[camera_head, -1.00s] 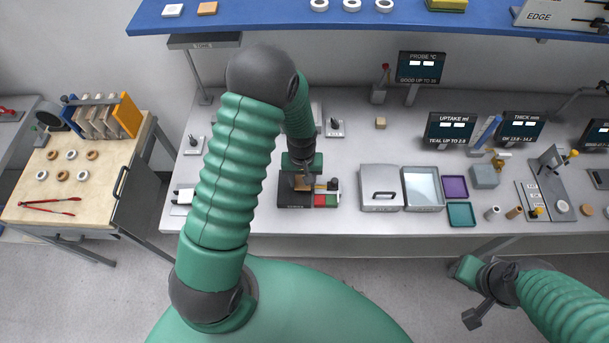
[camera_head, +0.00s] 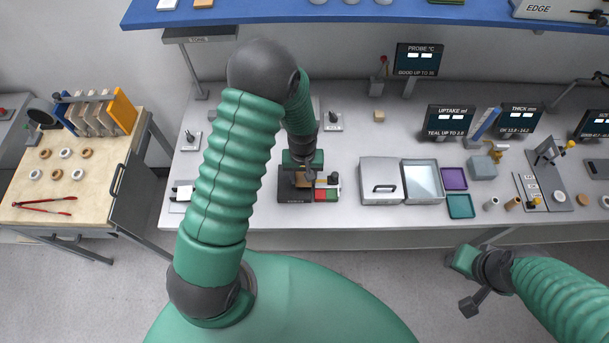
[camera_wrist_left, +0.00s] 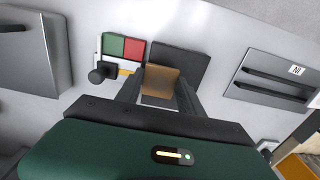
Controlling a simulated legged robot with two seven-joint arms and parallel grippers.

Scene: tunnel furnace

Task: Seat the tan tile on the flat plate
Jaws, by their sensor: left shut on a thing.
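The tan tile (camera_wrist_left: 160,79) is between the fingers of my left gripper (camera_wrist_left: 159,92) in the left wrist view. The gripper is shut on it. In the head view the tile (camera_head: 303,179) shows small under my left gripper (camera_head: 303,175), over a dark station on the bench. A dark flat plate (camera_wrist_left: 182,63) lies behind the tile in the wrist view, with a grey patch just below the tile. I cannot tell whether the tile touches the plate. My right gripper (camera_head: 466,283) hangs in front of the bench; its jaws are unclear.
Green and red pads (camera_wrist_left: 123,47) and a black knob (camera_wrist_left: 104,72) sit beside the plate. A lidded metal box (camera_head: 382,202) stands right of the station. A grey panel with dark handles (camera_wrist_left: 273,80) lies on the other side. A wooden side table (camera_head: 70,180) is at left.

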